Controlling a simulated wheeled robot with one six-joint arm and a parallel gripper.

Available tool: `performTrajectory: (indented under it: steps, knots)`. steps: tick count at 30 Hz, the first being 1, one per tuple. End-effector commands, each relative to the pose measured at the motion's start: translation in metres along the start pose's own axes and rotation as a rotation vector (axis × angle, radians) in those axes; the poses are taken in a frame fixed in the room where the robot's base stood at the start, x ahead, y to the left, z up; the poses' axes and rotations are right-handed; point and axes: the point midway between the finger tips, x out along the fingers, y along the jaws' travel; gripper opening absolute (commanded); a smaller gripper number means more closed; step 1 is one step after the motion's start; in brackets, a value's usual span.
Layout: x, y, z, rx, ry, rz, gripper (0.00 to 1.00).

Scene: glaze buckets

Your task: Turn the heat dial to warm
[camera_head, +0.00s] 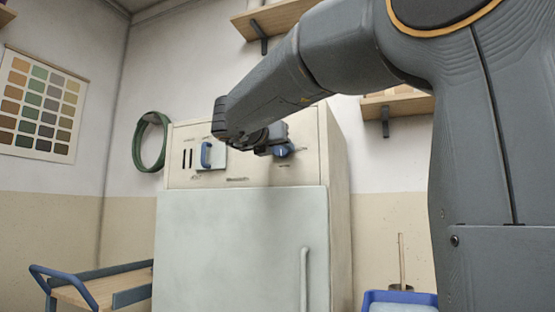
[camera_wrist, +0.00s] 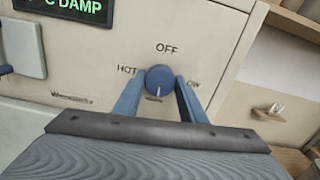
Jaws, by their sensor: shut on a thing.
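The heat dial (camera_wrist: 160,78) is a round blue knob on the cream panel of a cabinet. In the wrist view OFF stands above it, HOT at its left, and a partly covered label ending in "OW" at its right. A short white mark on the dial points down, towards my gripper. My gripper (camera_wrist: 159,88) is shut on the dial, with one blue finger on each side. In the head view the dial (camera_head: 283,151) shows at the end of my gripper (camera_head: 273,147).
The cabinet (camera_head: 240,235) has a pale door with a vertical handle. A blue handle (camera_head: 206,155) is left of the dial. A green display (camera_wrist: 75,8) reads "°C DAMP". A cart (camera_head: 92,285) stands lower left, a blue bucket (camera_head: 400,297) lower right.

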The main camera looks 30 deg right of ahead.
Motion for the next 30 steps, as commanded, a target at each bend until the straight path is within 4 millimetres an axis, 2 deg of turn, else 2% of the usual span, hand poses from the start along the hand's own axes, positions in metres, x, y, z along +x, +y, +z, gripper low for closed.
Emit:
performTrajectory:
  steps: [9,22,23,24,26,30]
  knots:
    - [0.0004,0.0001,-0.0018,0.079,0.002,-0.001,0.15]
    - [0.0003,-0.0001,-0.0012,0.085,0.002,-0.001,0.15]
    - [0.0003,-0.0001,-0.0012,0.085,0.002,-0.001,0.42]
    - [0.0003,-0.0001,-0.0011,0.085,0.002,-0.001,0.49]
    - [0.0002,0.0,-0.001,0.085,0.002,-0.001,0.56]
    - [0.0,0.0002,-0.0006,0.085,0.001,0.0,0.56]
